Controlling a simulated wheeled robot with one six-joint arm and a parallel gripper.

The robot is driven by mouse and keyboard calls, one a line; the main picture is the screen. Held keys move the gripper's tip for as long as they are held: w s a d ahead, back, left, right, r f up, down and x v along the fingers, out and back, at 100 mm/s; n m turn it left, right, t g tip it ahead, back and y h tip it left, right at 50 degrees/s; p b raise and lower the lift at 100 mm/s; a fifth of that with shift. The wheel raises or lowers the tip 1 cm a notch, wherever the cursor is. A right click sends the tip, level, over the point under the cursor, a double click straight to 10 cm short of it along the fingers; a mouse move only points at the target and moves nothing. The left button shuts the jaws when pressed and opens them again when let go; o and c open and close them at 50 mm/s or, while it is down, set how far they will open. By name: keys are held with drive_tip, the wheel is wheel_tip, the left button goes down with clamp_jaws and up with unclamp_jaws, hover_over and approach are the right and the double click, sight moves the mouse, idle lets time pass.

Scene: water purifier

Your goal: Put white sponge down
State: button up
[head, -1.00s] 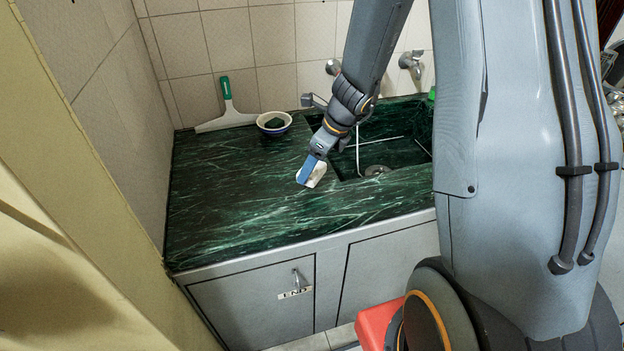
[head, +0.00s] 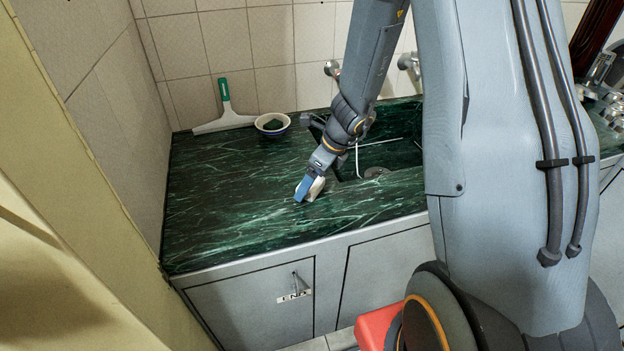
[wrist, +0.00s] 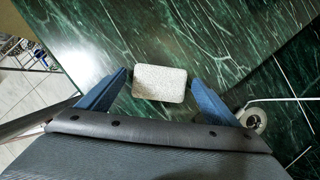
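The white sponge (head: 316,190) is at the green marble counter (head: 230,220), just left of the sink. In the wrist view the sponge (wrist: 160,83) shows as a pale speckled block between the two blue fingers of my gripper (wrist: 160,76). A narrow dark gap shows on each side of it, so the fingers look open around it and apart from it. In the head view my gripper (head: 307,186) points down at the counter, and a blue finger covers part of the sponge. Contact under the sponge is hard to see.
The sink (head: 385,155) lies right of my gripper, with its drain (wrist: 253,120) visible. A bowl (head: 272,124) with a dark item and a white squeegee with green handle (head: 225,115) stand at the back wall. The counter's left and front are clear.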

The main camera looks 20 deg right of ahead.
drive_tip(key=p+v, duration=0.1)
drive_tip(key=v, duration=1.1)
drive_tip(key=s+a+r+n+g+h, duration=0.1)
drive_tip(key=s+a+n, duration=0.1)
drive_tip(key=s+n, duration=0.5)
drive_tip(key=s+a+r+n+h, duration=0.1)
drive_tip(key=s+n, duration=0.7)
drive_tip(key=n, duration=1.2)
drive_tip(key=shift+s+a+g+h, duration=0.2)
drive_tip(key=shift+a+g+h, duration=0.2)
drive_tip(key=shift+h, duration=0.2)
drive_tip(key=shift+o, duration=0.5)
